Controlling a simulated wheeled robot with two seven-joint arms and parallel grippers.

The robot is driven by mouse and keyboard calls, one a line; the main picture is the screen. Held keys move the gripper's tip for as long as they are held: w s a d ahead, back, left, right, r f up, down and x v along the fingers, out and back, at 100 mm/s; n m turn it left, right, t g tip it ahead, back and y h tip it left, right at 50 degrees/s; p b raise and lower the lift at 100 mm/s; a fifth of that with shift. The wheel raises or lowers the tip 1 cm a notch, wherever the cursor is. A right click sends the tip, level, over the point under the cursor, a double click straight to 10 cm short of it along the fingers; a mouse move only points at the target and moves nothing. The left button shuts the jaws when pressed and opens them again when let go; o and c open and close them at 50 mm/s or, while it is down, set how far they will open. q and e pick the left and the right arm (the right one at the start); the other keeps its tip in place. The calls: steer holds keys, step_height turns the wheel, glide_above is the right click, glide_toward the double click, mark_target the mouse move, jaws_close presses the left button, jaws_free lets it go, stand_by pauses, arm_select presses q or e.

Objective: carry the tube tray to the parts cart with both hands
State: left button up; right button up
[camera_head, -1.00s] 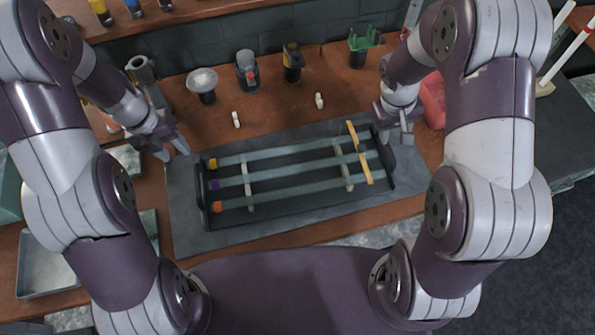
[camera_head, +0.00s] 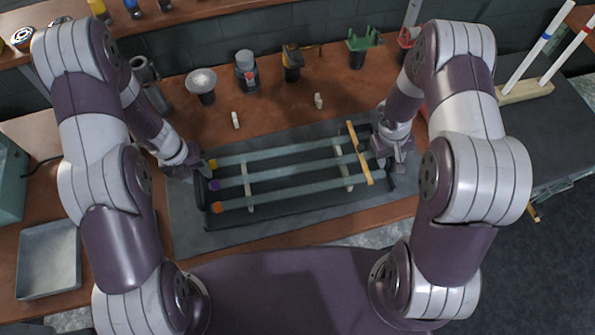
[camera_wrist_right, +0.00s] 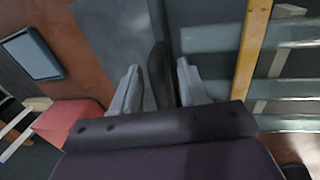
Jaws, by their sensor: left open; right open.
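The tube tray (camera_head: 290,219) is dark and lies on a grey mat on the bench. It holds three glass tubes (camera_head: 290,190) with yellow, purple and orange end caps, lying across pale supports and a yellow strip (camera_head: 358,153). My left gripper (camera_head: 206,170) is open at the tray's left end; its contact there is unclear. My right gripper (camera_head: 382,158) is open at the tray's right end. In the right wrist view, the tray's dark end bar (camera_wrist_right: 159,75) lies between the open fingers (camera_wrist_right: 158,85).
A dark-topped cart (camera_head: 565,140) stands to the right, with a wooden rack (camera_head: 525,92) holding upright rods. Bottles, a dish and a green holder (camera_head: 362,40) line the bench behind the tray. A metal pan (camera_head: 48,260) lies at left.

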arm_select(q)
jaws_close()
arm_select(e)
jaws_close()
arm_select(q)
steer(key=shift+d+r, duration=0.1)
arm_select(e)
steer(key=shift+r, duration=0.1)
stand_by(1.0)
